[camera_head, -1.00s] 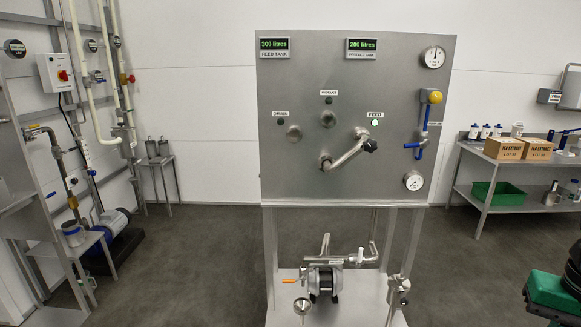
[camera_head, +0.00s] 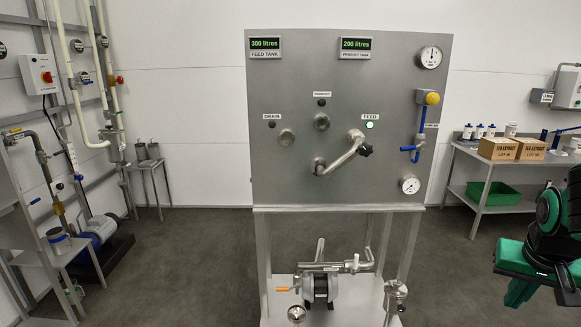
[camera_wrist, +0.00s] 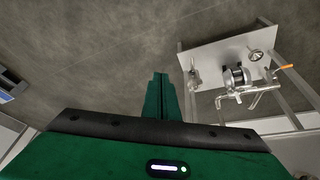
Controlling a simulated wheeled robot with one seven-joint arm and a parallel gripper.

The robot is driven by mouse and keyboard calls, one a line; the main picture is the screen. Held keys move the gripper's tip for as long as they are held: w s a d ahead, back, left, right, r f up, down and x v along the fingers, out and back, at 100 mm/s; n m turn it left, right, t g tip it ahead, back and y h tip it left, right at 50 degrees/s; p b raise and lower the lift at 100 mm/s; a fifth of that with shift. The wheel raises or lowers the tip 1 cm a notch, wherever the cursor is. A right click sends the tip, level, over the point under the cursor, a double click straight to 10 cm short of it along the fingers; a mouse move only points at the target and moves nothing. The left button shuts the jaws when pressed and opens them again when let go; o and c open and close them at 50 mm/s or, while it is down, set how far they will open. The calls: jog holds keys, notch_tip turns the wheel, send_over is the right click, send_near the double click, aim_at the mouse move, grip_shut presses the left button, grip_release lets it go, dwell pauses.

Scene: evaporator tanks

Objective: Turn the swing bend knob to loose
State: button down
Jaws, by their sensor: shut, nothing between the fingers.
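The swing bend (camera_head: 340,157) is a bent steel pipe on the front of the grey panel. It runs from a lower centre port up and right to the port under the FEED label (camera_head: 370,117). The black swing bend knob (camera_head: 365,150) sits at its upper right end; I cannot tell its setting. My gripper (camera_wrist: 161,78) shows in the wrist view with its green fingers together, shut and empty, over grey floor. It is apart from the panel, and the knob is not in the wrist view.
The pump (camera_head: 320,287) is below the panel, and also in the wrist view (camera_wrist: 236,77).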

jog(key=w+a+r+n+t+h, duration=0.1)
jog(key=w+t, duration=0.1)
jog(key=w, duration=0.6)
jog(key=w+a+r+t+h, duration=0.1)
jog(key=w+r+t, duration=0.15)
jog(key=w, duration=0.55)
jog(key=n+t+y, duration=0.5)
jog(key=t, duration=0.5)
send_near(365, 149)
notch_tip(365, 149, down, 4)
jog(key=a, duration=0.1)
jog(key=w, duration=0.7)
jog(key=shift+w+a, duration=0.2)
jog(key=shift+w, duration=0.15)
jog(key=shift+d, duration=0.1)
jog(key=shift+d, duration=0.25)
